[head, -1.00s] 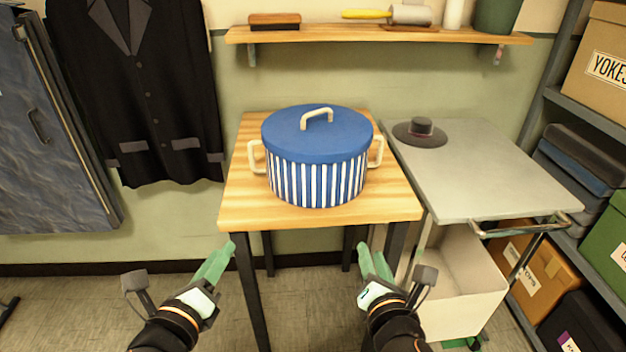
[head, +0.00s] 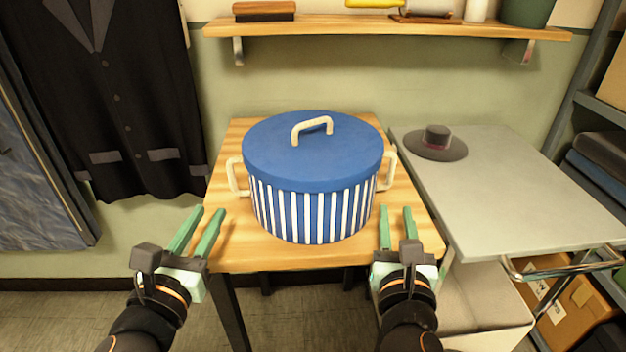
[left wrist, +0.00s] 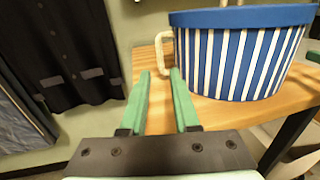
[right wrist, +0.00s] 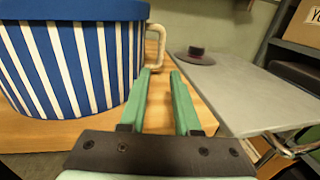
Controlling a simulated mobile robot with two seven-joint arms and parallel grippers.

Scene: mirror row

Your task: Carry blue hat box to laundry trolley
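The blue hat box (head: 312,190) has a blue lid with a cream top handle, blue and white striped sides and a cream handle on each side. It stands upright on a wooden table (head: 250,257). My left gripper (head: 209,212) is open and empty, in front of the left side handle (left wrist: 168,55). My right gripper (head: 396,210) is open and empty, in front of the right side handle (right wrist: 156,47). Neither gripper visibly touches the box. The laundry trolley (head: 520,190) stands to the right of the table, with a grey top and a metal push bar.
A dark hat (head: 436,145) lies on the trolley top near its back left; the rest of the top is clear. A wall shelf (head: 400,28) with brushes and pots runs above the table. A dark jacket (head: 110,110) hangs at left. Shelving with boxes stands at right.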

